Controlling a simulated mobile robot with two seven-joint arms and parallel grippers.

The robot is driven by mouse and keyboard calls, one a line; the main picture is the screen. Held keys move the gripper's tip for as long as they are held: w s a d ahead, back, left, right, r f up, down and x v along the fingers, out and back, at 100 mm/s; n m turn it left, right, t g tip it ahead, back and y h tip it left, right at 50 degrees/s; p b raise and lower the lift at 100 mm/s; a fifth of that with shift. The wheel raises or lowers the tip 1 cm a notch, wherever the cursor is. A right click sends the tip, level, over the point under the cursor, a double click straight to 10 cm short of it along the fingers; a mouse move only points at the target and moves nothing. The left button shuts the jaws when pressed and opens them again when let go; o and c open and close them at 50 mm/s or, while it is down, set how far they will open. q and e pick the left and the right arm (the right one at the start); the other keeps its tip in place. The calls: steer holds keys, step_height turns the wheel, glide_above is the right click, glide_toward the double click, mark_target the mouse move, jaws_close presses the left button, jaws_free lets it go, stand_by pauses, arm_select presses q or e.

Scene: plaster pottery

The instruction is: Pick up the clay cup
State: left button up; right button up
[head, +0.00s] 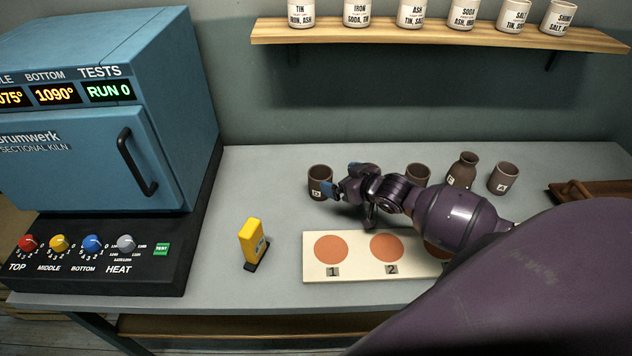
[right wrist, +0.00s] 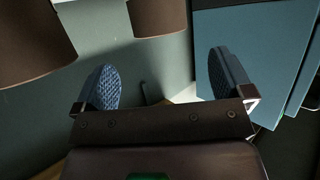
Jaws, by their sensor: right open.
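A dark brown clay cup (head: 319,182) with a tag stands on the grey table at the left end of a row of clay pots. My right gripper (head: 341,177) is just right of this cup, its blue fingertips pointing left. In the right wrist view the gripper (right wrist: 162,86) is open, with nothing between its fingers. Brown clay surfaces (right wrist: 157,16) (right wrist: 32,42) show at the top of that view; I cannot tell which pots they are. Another cup (head: 418,173) is partly behind my right arm. My left gripper is out of view.
A brown vase (head: 462,170) and another cup (head: 504,178) stand farther right. A white board (head: 312,270) with numbered orange discs lies in front, partly hidden by my arm. A yellow device (head: 252,240) stands left of it. A blue kiln (head: 100,120) fills the left side.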

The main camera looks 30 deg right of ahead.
mark_target(314, 171)
steer(key=shift+f+x, duration=0.2)
steer(key=shift+x, duration=4.2)
steer(key=shift+s, duration=0.1)
steer(key=c, duration=1.1)
steer(key=shift+r, duration=0.1)
